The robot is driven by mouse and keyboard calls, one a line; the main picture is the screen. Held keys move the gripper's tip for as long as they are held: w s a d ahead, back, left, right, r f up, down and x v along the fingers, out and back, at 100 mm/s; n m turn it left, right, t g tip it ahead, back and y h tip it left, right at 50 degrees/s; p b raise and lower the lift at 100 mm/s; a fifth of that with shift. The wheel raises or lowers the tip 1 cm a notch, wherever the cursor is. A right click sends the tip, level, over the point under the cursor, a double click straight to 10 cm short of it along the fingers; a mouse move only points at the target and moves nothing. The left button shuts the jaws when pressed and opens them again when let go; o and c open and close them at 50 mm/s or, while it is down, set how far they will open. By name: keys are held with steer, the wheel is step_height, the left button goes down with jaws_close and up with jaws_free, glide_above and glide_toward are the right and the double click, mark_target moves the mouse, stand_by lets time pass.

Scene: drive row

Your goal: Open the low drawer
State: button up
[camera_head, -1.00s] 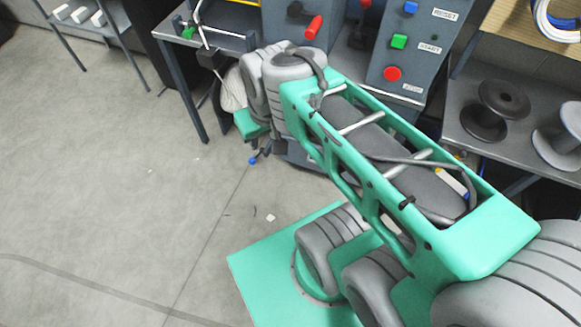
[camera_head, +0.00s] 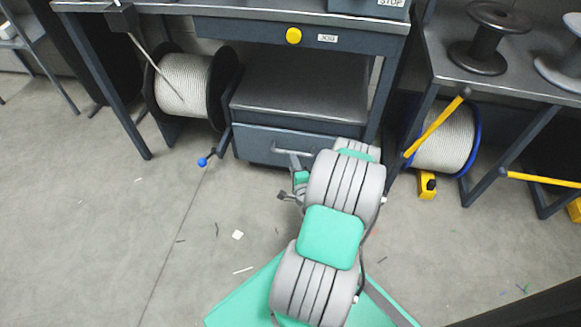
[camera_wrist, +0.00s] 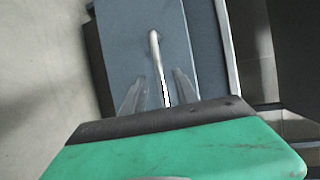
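The low drawer (camera_head: 252,140) is a blue-grey front under the dark shelf of the workbench, and it looks shut. Its pale bar handle (camera_head: 293,152) runs across the front, partly hidden by my arm. In the wrist view the drawer front (camera_wrist: 180,35) fills the middle, and the handle (camera_wrist: 154,45) runs down the picture between my fingers. My gripper (camera_wrist: 159,77) is open, with one finger on each side of the bar and visible gaps. The handle's near end is hidden behind the gripper body. In the head view my arm mostly hides the fingers.
A cable reel (camera_head: 185,85) and a blue-tipped lever (camera_head: 203,161) stand left of the drawer. Right are a blue-rimmed reel (camera_head: 445,140) and a yellow bar (camera_head: 437,122). The floor at left is mostly clear, with small scraps.

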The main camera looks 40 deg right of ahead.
mark_target(291, 152)
steer(key=b+x, duration=0.1)
steer(key=x, duration=0.6)
steer(key=shift+d+f+b, duration=0.2)
steer(key=shift+d+b, duration=0.2)
steer(key=shift+d, duration=0.05)
steer(key=shift+c, duration=0.5)
jaws_close()
